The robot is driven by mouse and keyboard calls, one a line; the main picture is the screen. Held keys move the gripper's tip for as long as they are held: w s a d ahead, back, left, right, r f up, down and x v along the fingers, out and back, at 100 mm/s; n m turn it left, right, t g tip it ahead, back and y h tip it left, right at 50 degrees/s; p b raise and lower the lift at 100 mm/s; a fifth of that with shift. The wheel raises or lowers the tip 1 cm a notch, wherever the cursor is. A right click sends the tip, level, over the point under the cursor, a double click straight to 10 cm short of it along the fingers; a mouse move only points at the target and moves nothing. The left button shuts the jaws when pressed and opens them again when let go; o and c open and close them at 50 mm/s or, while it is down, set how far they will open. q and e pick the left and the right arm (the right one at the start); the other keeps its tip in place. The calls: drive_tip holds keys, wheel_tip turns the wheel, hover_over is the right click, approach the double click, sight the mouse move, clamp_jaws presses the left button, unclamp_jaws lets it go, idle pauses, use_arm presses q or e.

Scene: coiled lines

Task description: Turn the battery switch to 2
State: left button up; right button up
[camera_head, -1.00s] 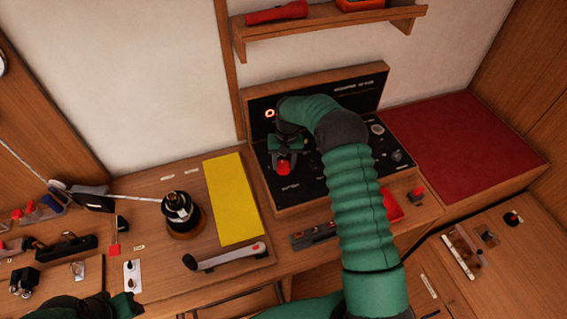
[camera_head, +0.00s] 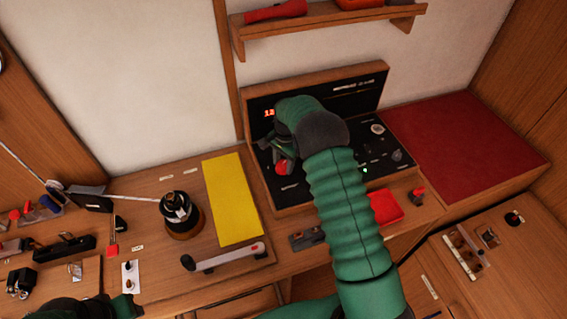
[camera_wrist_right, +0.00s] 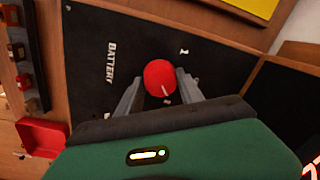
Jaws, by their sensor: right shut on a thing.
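The battery switch is a red round knob (camera_wrist_right: 160,78) on a black panel marked BATTERY; it also shows in the head view (camera_head: 282,168). My right gripper (camera_wrist_right: 160,88) is shut on the knob, one finger on each side. A short white mark on the knob points to the lower right in the wrist view. The label 1 (camera_wrist_right: 184,51) is visible above right of the knob; no label 2 can be read, and my gripper covers part of the panel. My left gripper (camera_head: 128,306) is only partly in view at the lower left; its jaws cannot be made out.
The upright panel shows red lit digits (camera_head: 270,113), and a green light (camera_head: 365,170) glows on the flat panel. A yellow mat (camera_head: 232,200), a handled bar (camera_head: 225,257) and a black winch (camera_head: 181,215) lie left. A red tray (camera_head: 386,207) sits at the panel's front.

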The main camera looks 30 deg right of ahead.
sight(284, 166)
drive_tip(key=shift+w+m, duration=0.1)
drive_tip(key=shift+m, duration=0.8)
drive_tip(key=shift+a, duration=0.1)
drive_tip(key=o, duration=1.2)
drive_tip(key=shift+r, duration=0.1)
drive_tip(key=shift+o, duration=0.8)
drive_tip(key=shift+a, duration=0.1)
wheel_tip(284, 166, up, 17)
drive_tip(key=b, duration=0.2)
drive_tip(key=shift+s+f, duration=0.2)
drive_tip(key=shift+s, duration=0.25)
